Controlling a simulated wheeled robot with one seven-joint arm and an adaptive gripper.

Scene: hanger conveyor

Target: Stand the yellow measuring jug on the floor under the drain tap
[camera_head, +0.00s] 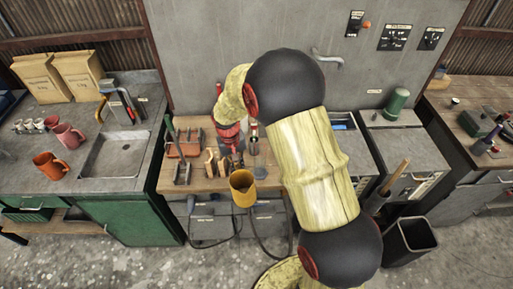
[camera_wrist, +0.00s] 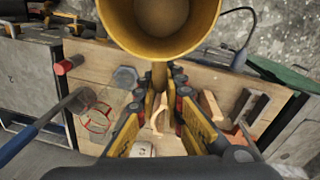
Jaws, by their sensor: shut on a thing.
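The yellow measuring jug (camera_head: 242,188) is in the air at the front edge of the wooden workbench, its open mouth facing up. In the wrist view the jug (camera_wrist: 160,45) fills the top middle and looks empty. My gripper (camera_wrist: 160,88) is shut on the jug's handle, with a finger on each side.
The workbench (camera_head: 205,186) holds tools and wooden blocks. A dark hose (camera_head: 258,238) hangs in front of it. A black bin (camera_head: 408,240) stands right. Concrete floor (camera_head: 215,265) shows in front.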

